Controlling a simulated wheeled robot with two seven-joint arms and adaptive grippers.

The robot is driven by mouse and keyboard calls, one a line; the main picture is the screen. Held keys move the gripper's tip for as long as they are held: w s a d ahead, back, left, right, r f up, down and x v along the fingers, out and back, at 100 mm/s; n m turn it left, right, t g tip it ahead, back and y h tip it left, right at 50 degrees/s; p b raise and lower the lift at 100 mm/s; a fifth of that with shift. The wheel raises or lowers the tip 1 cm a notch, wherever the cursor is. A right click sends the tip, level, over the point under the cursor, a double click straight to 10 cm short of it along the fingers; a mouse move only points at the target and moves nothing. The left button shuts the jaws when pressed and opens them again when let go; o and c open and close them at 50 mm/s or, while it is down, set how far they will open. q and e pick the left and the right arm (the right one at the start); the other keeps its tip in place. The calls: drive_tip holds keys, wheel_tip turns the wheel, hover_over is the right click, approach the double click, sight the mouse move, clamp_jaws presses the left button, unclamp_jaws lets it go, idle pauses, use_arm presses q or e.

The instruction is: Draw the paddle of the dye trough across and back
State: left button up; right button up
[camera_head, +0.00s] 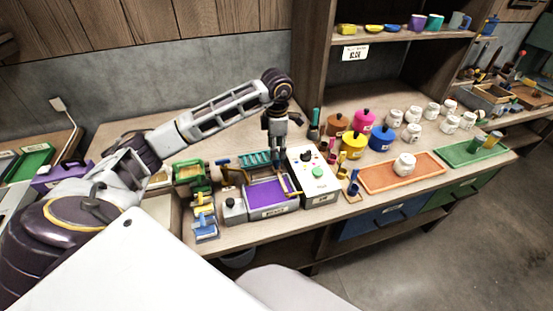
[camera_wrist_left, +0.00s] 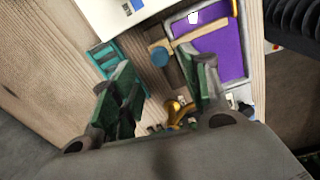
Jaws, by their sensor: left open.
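The dye trough (camera_head: 252,207) is a grey box of purple dye on the bench; it also shows in the left wrist view (camera_wrist_left: 245,60). Its paddle (camera_head: 290,186) is a tan bar lying across the trough at the end by the white control box. In the left wrist view the paddle (camera_wrist_left: 200,38) has a blue round knob (camera_wrist_left: 159,57) at its handle end, beyond the trough's rim. My left gripper (camera_head: 278,152) points down above the back of the trough, near the knob. Its green-padded fingers (camera_wrist_left: 160,90) are apart with nothing between them. My right gripper is out of view.
The white control box (camera_head: 318,180) with a green button stands right of the trough. Coloured pots and an orange tray (camera_head: 375,178) lie further right.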

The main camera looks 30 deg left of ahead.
sight(276, 161)
use_arm(q)
wheel_tip(276, 161, down, 4)
drive_tip(key=shift+f, duration=0.2)
drive_tip(key=shift+a+f, duration=0.1)
drive_tip(key=shift+f, duration=0.55)
drive_tip(key=shift+w+f, duration=0.1)
drive_tip(key=shift+f, duration=0.2)
drive_tip(key=c, duration=0.9)
clamp_jaws()
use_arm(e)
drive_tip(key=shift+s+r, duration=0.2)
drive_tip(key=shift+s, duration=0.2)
